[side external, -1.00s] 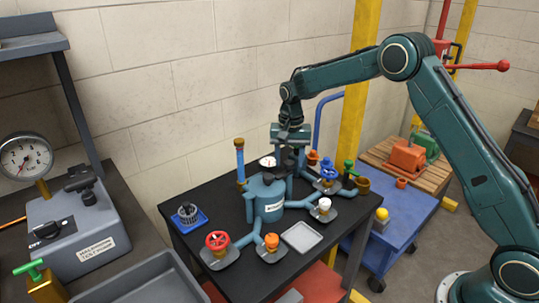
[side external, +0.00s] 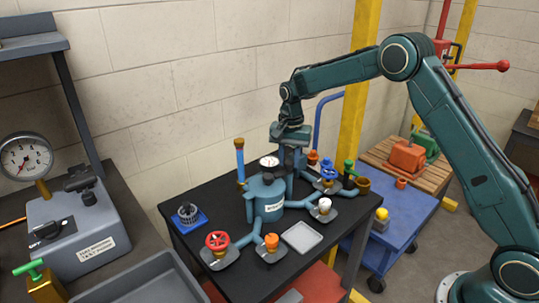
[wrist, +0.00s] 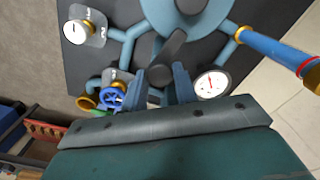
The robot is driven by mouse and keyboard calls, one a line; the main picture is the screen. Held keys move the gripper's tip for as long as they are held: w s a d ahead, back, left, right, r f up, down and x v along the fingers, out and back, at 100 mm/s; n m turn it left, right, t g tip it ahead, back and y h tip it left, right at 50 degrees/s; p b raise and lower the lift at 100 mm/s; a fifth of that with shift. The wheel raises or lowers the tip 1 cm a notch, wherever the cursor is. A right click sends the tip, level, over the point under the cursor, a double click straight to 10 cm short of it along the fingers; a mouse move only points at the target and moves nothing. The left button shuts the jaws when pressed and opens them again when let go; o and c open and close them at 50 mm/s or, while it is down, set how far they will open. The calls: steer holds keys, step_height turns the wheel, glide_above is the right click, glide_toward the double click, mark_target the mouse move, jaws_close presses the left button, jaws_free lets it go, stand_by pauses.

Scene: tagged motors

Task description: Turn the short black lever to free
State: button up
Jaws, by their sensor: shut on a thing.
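The short black lever (wrist: 171,50) shows in the wrist view, on top of the blue manifold body (wrist: 195,14), slanting from upper right to lower left. My gripper (wrist: 160,76) has its two blue-grey fingers on either side of the lever's near end and is shut on it. In the side view my gripper (side external: 290,164) points down behind the blue manifold body (side external: 267,192) and the white dial gauge (side external: 269,162). The gauge also shows right of the fingers in the wrist view (wrist: 212,84).
Around the body stand a red handwheel valve (side external: 217,241), an orange-capped valve (side external: 271,242), a white-capped one (side external: 324,206) and a blue handwheel (side external: 328,173). An upright blue pipe (side external: 240,160) rises to the left. A grey tray (side external: 302,237) is empty.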

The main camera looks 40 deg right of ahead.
mark_target(289, 162)
steer(key=m, duration=1.1)
steer(key=shift+m, duration=0.4)
steer(key=shift+r+m, duration=0.1)
steer(key=shift+m, duration=1.9)
steer(key=o, duration=1)
steer(key=shift+c, duration=0.2)
step_height(289, 162, up, 14)
